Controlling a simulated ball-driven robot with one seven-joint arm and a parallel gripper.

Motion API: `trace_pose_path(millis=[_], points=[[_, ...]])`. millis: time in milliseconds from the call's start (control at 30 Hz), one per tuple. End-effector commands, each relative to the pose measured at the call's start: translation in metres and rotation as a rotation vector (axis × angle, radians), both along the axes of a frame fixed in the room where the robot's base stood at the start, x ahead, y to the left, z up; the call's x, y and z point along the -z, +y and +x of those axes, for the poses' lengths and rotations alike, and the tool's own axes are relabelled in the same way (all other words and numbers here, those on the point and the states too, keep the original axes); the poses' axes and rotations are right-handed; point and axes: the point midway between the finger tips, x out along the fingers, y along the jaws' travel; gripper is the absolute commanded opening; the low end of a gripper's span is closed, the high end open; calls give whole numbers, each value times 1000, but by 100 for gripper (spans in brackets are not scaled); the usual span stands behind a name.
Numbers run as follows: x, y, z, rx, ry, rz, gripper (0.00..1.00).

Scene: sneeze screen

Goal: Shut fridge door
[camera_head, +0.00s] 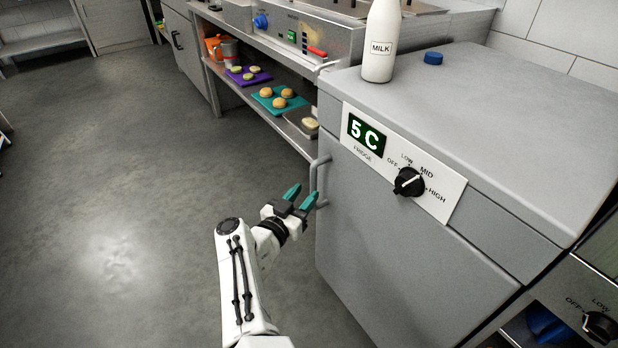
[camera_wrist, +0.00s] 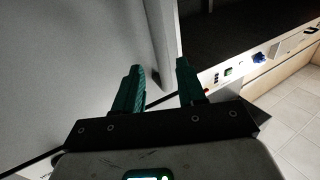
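The grey fridge door (camera_head: 395,255) stands below the control panel marked 5C and looks about flush with the fridge body in the head view; I cannot tell whether a small gap remains. Its metal handle (camera_head: 323,180) is at the door's upper left edge. My gripper (camera_head: 300,197) has teal fingers, spread apart and empty, just left of the handle's lower part. In the wrist view my gripper (camera_wrist: 160,68) is open toward an upright grey bar or edge (camera_wrist: 163,35). I cannot tell whether a finger touches the handle.
A milk bottle (camera_head: 381,45) and a blue cap (camera_head: 433,58) sit on the fridge top (camera_head: 500,110). Left of the fridge, a shelf holds a purple board (camera_head: 238,78), a teal board (camera_head: 270,104) with buns and a tray (camera_head: 292,117). The floor (camera_head: 120,180) at left is clear.

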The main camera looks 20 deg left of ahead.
Motion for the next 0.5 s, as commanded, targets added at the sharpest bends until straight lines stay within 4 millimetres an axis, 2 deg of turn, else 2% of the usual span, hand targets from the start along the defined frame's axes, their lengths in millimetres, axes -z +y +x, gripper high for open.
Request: trace_pose_path(millis=[33,200,500], points=[[-5,2,-9,-2,2,-3,40],[-3,6,-30,-1,2,-1,40],[1,8,-47,2,1,-1,40]])
